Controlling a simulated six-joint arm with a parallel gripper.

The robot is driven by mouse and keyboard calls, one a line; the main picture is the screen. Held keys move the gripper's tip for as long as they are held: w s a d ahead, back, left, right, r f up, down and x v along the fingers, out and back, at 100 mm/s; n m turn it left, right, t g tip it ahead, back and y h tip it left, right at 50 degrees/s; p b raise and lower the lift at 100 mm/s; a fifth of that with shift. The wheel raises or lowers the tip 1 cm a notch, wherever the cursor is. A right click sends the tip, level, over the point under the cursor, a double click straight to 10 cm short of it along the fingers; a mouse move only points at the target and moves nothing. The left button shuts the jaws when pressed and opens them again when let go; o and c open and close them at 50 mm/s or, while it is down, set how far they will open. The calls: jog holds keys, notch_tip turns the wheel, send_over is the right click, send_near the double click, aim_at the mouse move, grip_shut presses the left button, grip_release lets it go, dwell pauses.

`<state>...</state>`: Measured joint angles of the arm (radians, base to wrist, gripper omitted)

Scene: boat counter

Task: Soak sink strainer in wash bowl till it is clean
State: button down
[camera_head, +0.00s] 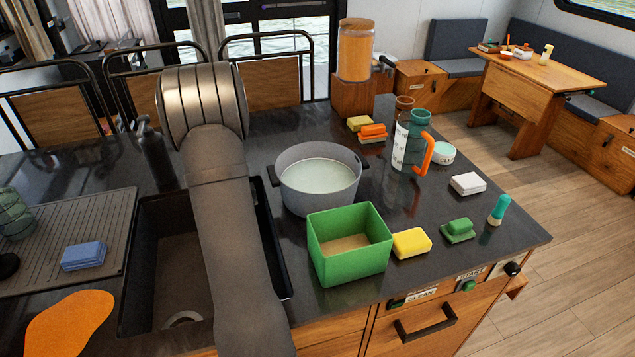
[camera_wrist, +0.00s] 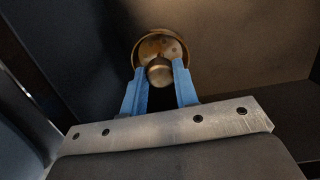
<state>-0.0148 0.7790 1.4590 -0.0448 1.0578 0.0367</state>
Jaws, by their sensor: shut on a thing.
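The sink strainer (camera_wrist: 152,45) is a round brass-coloured disc with a raised knob, with darker spots on its face, in the wrist view. My gripper (camera_wrist: 159,69) has blue fingers shut on its knob. The head view does not show the gripper or strainer; my arm covers part of the sink. The wash bowl (camera_head: 313,202) is a wide grey pot with dark side handles, holding pale greenish liquid. It stands on the counter right of my arm.
The dark sink (camera_head: 150,235) lies under my arm, with a drain ring (camera_head: 183,319). A green open box (camera_head: 350,267) stands in front of the wash bowl. A yellow sponge (camera_head: 411,243), a jug with an orange handle (camera_head: 408,150) and several small blocks crowd the counter's right side.

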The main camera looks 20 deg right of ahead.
jog(key=w+d+r+m, duration=0.2)
jog(key=w+r, duration=0.1)
jog(key=r, duration=0.8)
jog(key=w+d+r+m, duration=0.2)
jog(key=r+m, duration=0.1)
jog(key=r, duration=0.8)
jog(key=s+d+r+n, duration=0.3)
jog(key=s+d+r, duration=0.1)
jog(key=d, duration=0.5)
jog(key=s+d+r+n, duration=0.2)
jog(key=s+d+r, duration=0.15)
jog(key=d, duration=0.55)
jog(key=shift+s+d+f, duration=0.1)
jog(key=shift+f, duration=3.6)
jog(key=shift+s+d+f, duration=0.1)
jog(key=shift+f, duration=3.55)
jog(key=shift+f, duration=0.4)
jog(key=c, duration=1)
grip_release()
jog(key=shift+c, duration=0.2)
jog(key=shift+o, duration=0.4)
